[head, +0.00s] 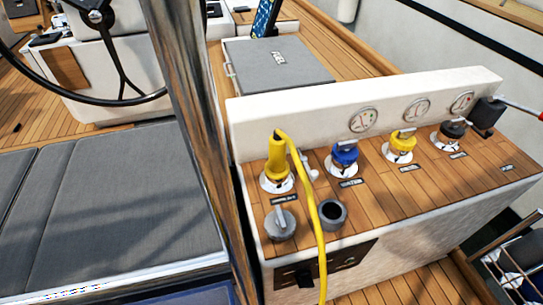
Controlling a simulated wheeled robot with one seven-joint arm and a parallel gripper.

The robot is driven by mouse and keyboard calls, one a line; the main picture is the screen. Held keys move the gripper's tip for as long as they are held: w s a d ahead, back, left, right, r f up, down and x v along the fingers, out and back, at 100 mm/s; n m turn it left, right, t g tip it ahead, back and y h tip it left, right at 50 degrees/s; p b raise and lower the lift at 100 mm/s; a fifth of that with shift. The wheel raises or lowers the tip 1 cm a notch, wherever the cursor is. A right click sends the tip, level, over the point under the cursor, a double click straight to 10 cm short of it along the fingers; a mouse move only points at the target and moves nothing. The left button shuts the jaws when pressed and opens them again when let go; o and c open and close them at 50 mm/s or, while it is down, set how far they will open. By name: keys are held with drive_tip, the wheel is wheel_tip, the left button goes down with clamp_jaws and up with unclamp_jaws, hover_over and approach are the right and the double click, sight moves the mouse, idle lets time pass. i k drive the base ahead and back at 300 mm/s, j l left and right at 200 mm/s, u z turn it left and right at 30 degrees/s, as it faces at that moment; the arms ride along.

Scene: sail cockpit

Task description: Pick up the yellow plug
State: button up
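The yellow plug (276,158) stands upright at the left end of the wooden-topped console (375,185), on a round white base (275,183). A yellow cable (313,205) arches from its top and runs down over the console's front edge, out of the bottom of the picture. Whether the plug is seated in a socket cannot be seen. My gripper is not in the head view.
Beside the plug are a blue-topped fitting (344,155), a yellow-topped fitting (402,142) and a black one (452,130). A grey lever knob (281,222) and dark open cup (332,214) stand in front.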

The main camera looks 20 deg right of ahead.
sight(277, 167)
drive_tip(key=l+u, duration=0.25)
drive_tip(key=u, duration=0.2)
drive_tip(key=i+l+u, duration=0.1)
drive_tip(key=l+u, duration=0.2)
drive_tip(key=u, duration=0.15)
drive_tip(key=l+u, duration=0.25)
drive_tip(key=u, duration=0.2)
